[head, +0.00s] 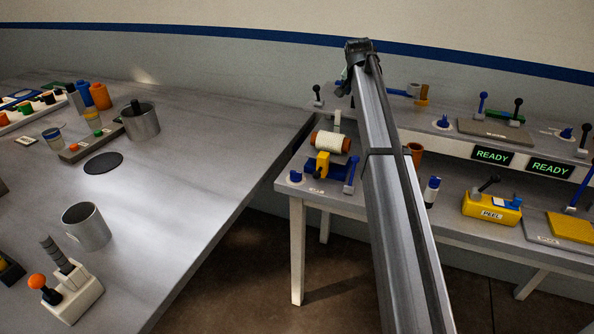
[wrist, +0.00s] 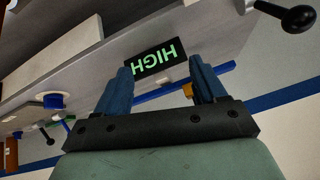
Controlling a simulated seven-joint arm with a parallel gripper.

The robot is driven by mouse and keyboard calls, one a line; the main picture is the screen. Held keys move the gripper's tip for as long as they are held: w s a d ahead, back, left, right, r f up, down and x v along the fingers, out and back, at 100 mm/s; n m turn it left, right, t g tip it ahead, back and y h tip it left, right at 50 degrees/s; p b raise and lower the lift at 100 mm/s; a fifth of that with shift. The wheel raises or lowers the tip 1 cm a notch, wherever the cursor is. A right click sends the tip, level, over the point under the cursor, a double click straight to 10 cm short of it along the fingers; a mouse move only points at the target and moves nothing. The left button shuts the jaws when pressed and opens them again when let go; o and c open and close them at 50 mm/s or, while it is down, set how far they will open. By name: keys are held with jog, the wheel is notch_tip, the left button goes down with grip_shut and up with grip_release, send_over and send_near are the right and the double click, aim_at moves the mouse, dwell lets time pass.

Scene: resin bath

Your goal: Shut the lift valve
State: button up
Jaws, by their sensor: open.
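No label reading "lift" is legible, so I cannot tell which handle is the lift valve. In the wrist view my gripper (wrist: 160,70) is open, with its two blue fingers apart and nothing held. A long blue bar (wrist: 155,97) runs behind the fingers, with an orange piece (wrist: 187,90) near the right finger. I cannot tell whether the fingers touch the bar. A display reading HIGH (wrist: 156,62) shows upside down beyond the fingertips. In the head view my arm reaches toward the back shelf and mostly hides the gripper; a blue bar (head: 398,92) shows right of it.
A black-knobbed lever (wrist: 298,18) and a blue knob (wrist: 53,101) show in the wrist view. In the head view two READY displays (head: 492,155) (head: 550,167) and a yellow PEEL box (head: 491,208) stand right. A metal cup (head: 86,228) stands on the left table.

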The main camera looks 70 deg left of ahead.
aim_at(296, 172)
jog(key=s+f+g, duration=0.1)
jog(key=s, duration=0.3)
jog(key=s+f+h, duration=0.1)
jog(key=s+f, duration=0.1)
jog(key=s, duration=0.2)
jog(key=s+f+n+g+h, duration=0.1)
jog(key=s+f, duration=0.1)
jog(key=s, duration=0.3)
jog(key=shift+a+g, duration=0.3)
jog(key=shift+a, duration=0.05)
jog(key=s+d+f+n+g+h, duration=0.25)
jog(key=s+f+h, duration=0.2)
jog(key=s, duration=0.55)
jog(key=shift+m+y, duration=0.45)
jog(key=f, duration=1.3)
jog(key=shift+d+f, duration=0.25)
jog(key=shift+d, duration=0.1)
jog(key=c, duration=1.1)
jog(key=shift+o, duration=0.2)
